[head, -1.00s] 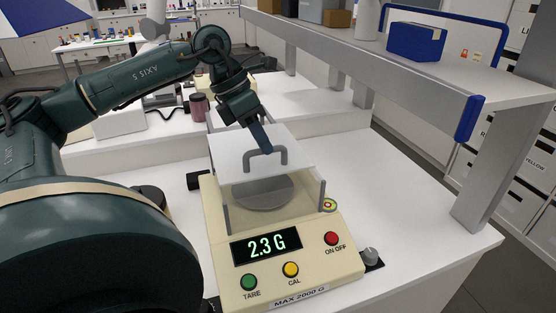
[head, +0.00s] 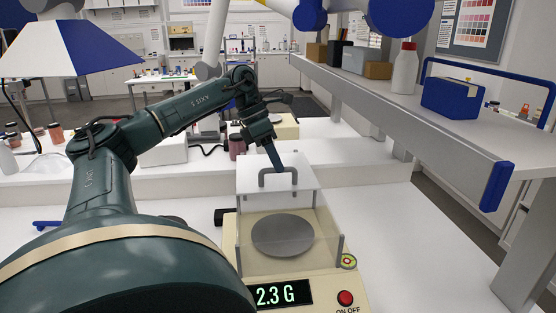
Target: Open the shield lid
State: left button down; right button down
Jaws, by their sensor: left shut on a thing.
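The balance (head: 350,285) stands on the white bench, its display (head: 282,294) reading 2.3 G. Its clear draft shield (head: 328,235) surrounds a round grey pan (head: 283,236), which shows whole and empty. The white shield lid (head: 305,180) lies toward the back of the shield, with its front edge behind the pan. My left gripper (head: 277,166) is shut on the lid's grey arched handle (head: 262,179), reaching it from behind. The fingertips partly hide the handle. My right gripper is out of view.
A grey shelf (head: 440,130) with a blue box (head: 452,98) and a white bottle (head: 404,70) runs along the right. A dark red jar (head: 237,146) stands behind the balance. Bare bench lies right of the balance.

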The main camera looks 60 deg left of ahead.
pick_arm(q)
jog(key=c, duration=1.5)
grip_release()
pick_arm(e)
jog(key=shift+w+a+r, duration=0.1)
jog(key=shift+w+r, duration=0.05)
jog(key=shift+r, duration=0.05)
pick_arm(q)
jog(key=shift+o, duration=0.2)
